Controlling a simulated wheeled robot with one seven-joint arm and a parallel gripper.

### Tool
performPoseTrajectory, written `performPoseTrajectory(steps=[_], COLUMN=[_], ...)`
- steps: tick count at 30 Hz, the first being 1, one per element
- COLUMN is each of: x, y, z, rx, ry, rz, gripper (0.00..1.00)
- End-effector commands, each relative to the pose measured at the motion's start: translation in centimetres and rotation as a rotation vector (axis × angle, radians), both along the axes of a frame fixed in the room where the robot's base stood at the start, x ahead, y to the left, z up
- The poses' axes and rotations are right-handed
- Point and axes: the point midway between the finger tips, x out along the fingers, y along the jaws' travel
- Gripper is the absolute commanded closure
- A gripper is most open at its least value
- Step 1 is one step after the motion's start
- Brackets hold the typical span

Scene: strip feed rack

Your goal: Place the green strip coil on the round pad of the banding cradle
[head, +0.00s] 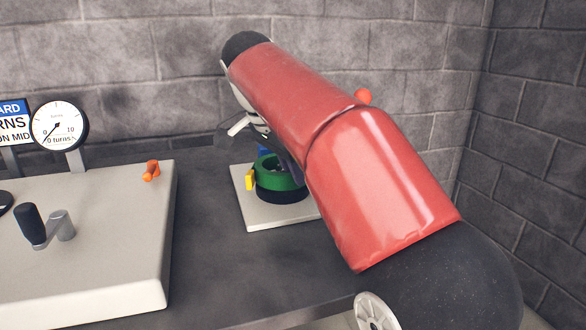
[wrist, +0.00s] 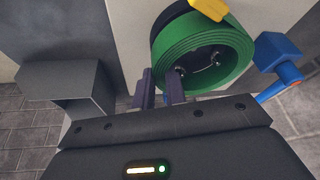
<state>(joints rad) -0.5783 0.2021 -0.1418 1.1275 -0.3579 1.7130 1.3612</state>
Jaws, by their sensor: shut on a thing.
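The green strip coil (head: 283,176) is a thick ring, also seen in the wrist view (wrist: 205,50). My gripper (wrist: 160,82) is shut on its near wall, with one finger inside the ring and one outside. In the head view my arm hides most of the gripper. The coil is level over the black round pad (head: 282,195) of the banding cradle, whose pale base plate (head: 252,214) shows below. In the wrist view a black edge (wrist: 168,22) shows beyond the coil's upper left. I cannot tell whether coil and pad touch.
A yellow block (head: 249,180) and a blue block (wrist: 275,52) stand beside the pad. A grey box-like bracket (wrist: 68,80) is at left in the wrist view. A pale housing (head: 100,230) with a crank (head: 50,228), orange lever (head: 151,171) and gauge (head: 58,125) is left.

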Motion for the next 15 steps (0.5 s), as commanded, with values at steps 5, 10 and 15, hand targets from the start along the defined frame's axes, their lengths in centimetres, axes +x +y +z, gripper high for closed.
performPoseTrajectory(steps=[5, 10, 15], x=[-0.01, 0.0, -0.01], y=[-0.01, -0.02, -0.01], z=[-0.35, -0.69, -1.03], rx=[0.001, 0.001, 0.001], ry=[-0.001, -0.002, -0.002], rz=[-0.001, 0.0, 0.0], gripper=[1.0, 1.0, 1.0])
